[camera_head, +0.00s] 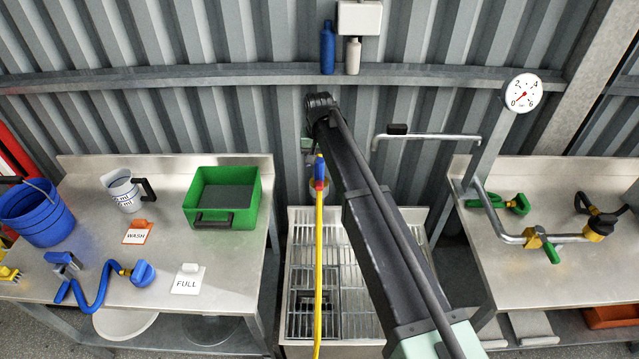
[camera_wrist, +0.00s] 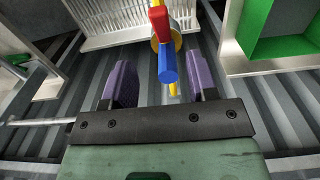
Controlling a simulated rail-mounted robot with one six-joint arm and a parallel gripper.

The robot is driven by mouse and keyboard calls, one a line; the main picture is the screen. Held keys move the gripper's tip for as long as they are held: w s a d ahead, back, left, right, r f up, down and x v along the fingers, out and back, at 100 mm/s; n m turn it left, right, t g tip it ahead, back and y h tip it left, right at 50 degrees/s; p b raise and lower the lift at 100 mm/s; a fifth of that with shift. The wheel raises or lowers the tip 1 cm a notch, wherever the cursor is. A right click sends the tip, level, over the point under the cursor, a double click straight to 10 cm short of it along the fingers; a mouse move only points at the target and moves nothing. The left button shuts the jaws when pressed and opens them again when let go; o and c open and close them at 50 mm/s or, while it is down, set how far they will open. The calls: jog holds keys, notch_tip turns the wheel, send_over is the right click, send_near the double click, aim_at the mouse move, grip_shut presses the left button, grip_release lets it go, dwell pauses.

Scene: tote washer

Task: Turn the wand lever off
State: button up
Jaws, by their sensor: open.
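The wand hangs as a yellow pole or hose (camera_head: 319,260) in front of the wall, over the metal grate. Near its top is a small blue and red piece (camera_head: 320,172), which seems to be the lever; it shows larger in the wrist view (camera_wrist: 166,62), with a yellow collar behind it. My gripper (camera_wrist: 163,78) is open, its two purple fingers apart. In the wrist view the blue end lies between and just beyond the fingers, with no clear contact. In the head view my arm hides most of the gripper.
A slatted metal grate (camera_head: 300,245) stands below. A green tote (camera_head: 251,205) sits on the left bench, with WASH (camera_head: 136,236) and FULL (camera_head: 187,283) signs nearby. A metal pipe (camera_head: 430,137) runs right of my arm, below a gauge (camera_head: 523,92).

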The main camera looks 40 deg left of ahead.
aim_at(319, 185)
notch_tip(319, 185, down, 11)
jog(key=b, duration=1)
jog(key=shift+b, duration=0.35)
jog(key=shift+r, duration=0.1)
grip_shut()
